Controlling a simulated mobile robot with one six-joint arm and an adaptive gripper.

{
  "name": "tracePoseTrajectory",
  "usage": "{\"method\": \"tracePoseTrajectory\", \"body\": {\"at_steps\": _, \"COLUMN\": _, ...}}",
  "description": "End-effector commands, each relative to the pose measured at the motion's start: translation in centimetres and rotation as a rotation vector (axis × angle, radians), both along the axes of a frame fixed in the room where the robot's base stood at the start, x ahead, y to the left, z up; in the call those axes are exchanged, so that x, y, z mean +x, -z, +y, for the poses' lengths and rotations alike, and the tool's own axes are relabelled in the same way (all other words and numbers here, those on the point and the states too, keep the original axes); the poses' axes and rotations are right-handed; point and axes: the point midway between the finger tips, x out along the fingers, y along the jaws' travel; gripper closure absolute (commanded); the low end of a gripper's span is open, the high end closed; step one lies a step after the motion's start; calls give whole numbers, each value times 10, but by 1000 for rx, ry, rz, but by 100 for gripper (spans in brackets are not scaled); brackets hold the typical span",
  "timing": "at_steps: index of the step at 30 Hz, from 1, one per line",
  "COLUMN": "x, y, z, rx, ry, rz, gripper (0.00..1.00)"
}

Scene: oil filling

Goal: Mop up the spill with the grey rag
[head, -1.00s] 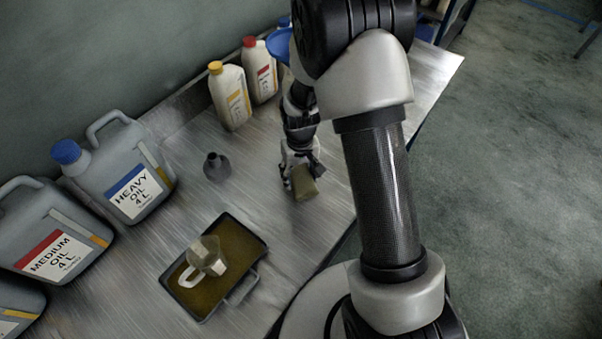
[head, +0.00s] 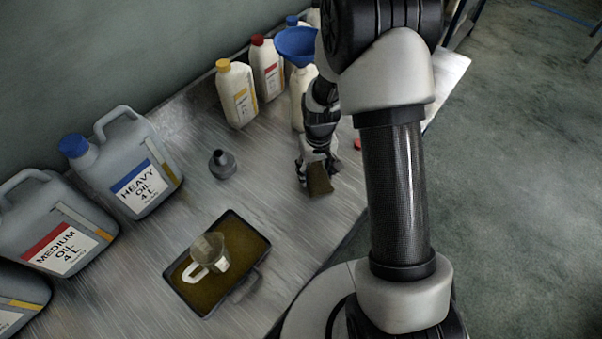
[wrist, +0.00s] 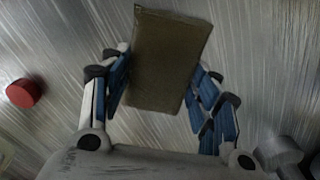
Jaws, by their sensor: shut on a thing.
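My gripper (head: 314,172) is low over the metal bench, right of the grey funnel. It is shut on a flat, rectangular rag (head: 319,182) that looks brownish olive, soaked or stained. In the wrist view the rag (wrist: 167,58) sits between the two blue-padded fingers of my gripper (wrist: 160,88) and sticks out past their tips. I cannot tell whether the rag touches the bench. No separate spill can be made out on the bare metal; brown oil lies in the dark tray (head: 254,281).
A grey funnel (head: 222,164), a heavy oil can (head: 138,187) and a medium oil can (head: 62,250) are left. White bottles (head: 237,95) and a blue funnel (head: 296,44) stand behind. A red cap (wrist: 24,93) lies nearby.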

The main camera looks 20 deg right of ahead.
Motion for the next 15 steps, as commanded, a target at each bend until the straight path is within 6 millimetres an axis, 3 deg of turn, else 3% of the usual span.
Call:
{"method": "tracePoseTrajectory", "body": {"at_steps": 3, "x": 0, "y": 0, "z": -16, "rx": 0, "ry": 3, "rz": 0, "gripper": 63}}
{"method": "tracePoseTrajectory", "body": {"at_steps": 7, "x": 0, "y": 0, "z": -21, "rx": 0, "ry": 0, "rz": 0, "gripper": 63}}
{"method": "tracePoseTrajectory", "body": {"at_steps": 15, "x": -6, "y": 0, "z": 13, "rx": 0, "ry": -6, "rz": -1, "gripper": 63}}
